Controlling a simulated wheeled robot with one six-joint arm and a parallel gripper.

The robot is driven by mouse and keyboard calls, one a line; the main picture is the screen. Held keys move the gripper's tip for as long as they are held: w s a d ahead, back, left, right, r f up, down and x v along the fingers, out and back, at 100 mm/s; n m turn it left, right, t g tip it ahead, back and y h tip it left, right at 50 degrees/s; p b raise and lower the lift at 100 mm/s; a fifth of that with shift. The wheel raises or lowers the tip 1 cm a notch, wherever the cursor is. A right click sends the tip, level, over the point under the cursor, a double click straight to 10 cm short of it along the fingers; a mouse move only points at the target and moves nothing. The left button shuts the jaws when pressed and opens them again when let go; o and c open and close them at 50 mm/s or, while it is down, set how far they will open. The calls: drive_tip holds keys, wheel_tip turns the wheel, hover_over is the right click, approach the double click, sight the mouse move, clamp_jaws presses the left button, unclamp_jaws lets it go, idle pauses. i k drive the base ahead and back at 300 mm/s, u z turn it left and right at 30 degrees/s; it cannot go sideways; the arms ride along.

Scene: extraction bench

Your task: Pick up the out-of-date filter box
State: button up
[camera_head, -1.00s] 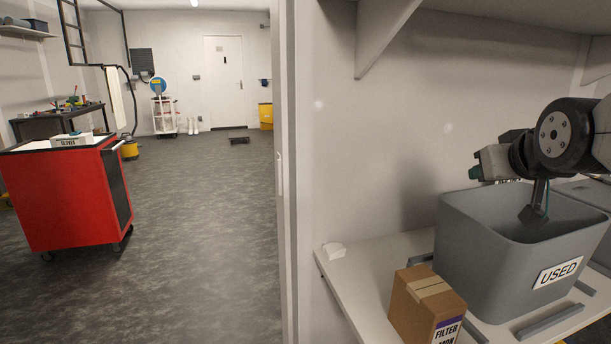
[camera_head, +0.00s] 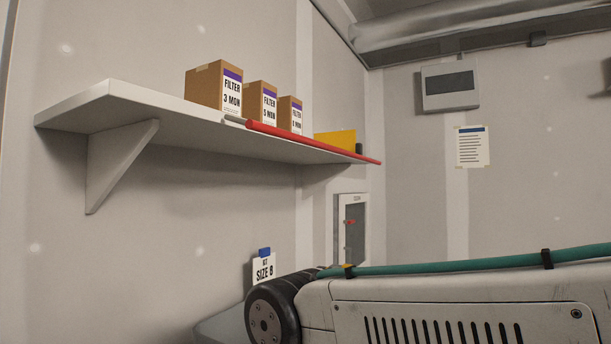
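Three brown filter boxes with purple-banded white labels stand in a row on a white wall shelf (camera_head: 120,104). Nothing legible here shows which box is out of date. My arm crosses the lower right, below the shelf and apart from the boxes. My gripper is outside the view.
A red rod (camera_head: 300,139) runs along the shelf's front edge, before the boxes. A yellow item (camera_head: 335,143) stands at the shelf's far end. A "SIZE 8" card (camera_head: 264,269) stands below. A notice (camera_head: 472,146) and a grey wall unit (camera_head: 450,86) hang at right.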

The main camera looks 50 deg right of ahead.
sight(289, 108)
drive_tip(key=k, duration=1.2)
drive_tip(key=z, duration=0.95)
drive_tip(key=i, duration=1.65)
drive_tip(key=u, duration=0.9)
